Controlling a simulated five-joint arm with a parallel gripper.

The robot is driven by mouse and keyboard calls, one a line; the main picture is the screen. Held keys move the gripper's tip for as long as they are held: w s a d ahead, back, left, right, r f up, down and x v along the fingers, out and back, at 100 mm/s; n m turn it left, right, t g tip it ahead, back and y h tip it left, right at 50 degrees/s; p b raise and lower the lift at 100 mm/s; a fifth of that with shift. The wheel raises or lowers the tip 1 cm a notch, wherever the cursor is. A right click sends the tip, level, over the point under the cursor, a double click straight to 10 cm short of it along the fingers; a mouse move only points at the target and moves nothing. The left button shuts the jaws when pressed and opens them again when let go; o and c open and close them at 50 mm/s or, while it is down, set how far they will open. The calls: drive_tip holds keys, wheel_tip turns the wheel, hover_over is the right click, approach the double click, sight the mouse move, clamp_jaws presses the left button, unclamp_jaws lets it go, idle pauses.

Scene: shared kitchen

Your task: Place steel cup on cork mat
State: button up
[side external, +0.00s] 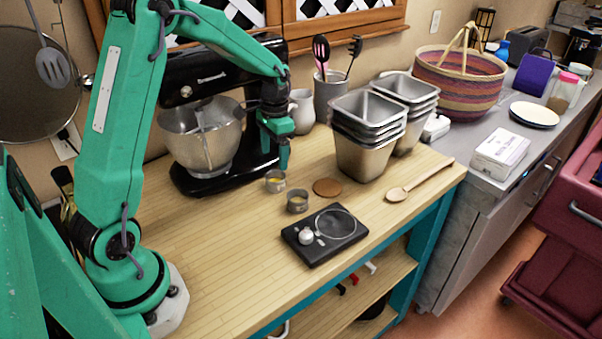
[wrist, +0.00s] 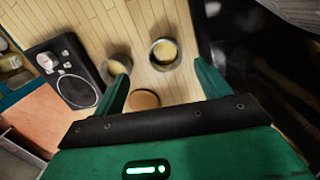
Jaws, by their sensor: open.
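Two small steel cups with something yellow inside stand upright on the wooden worktop. The rear cup (side external: 275,187) is close to the mixer, and the front cup (side external: 297,207) is near the black scale. The round brown cork mat (side external: 327,187) lies bare to their right. My gripper (side external: 284,158) hangs above the rear cup, fingers pointing down, apart from it. In the wrist view my gripper (wrist: 163,82) is open and empty. The rear cup (wrist: 163,66) shows beyond the fingers; the front cup (wrist: 121,58) and the mat (wrist: 145,99) are partly covered by the left finger or gripper body.
The black scale (side external: 304,251) with a small white item on it sits at the front. The black stand mixer (side external: 222,181) is behind my gripper. Stacked steel pans (side external: 366,158) stand behind the mat, and a wooden spoon (side external: 398,194) lies to the right. The left worktop is clear.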

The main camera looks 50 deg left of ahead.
sight(275, 176)
drive_tip(key=shift+a+f, duration=0.2)
drive_tip(key=shift+f, duration=1.6)
drive_tip(key=shift+f, duration=0.1)
drive_tip(key=shift+f, duration=2.55)
drive_tip(key=c, duration=1.2)
drive_tip(key=shift+r, duration=0.25)
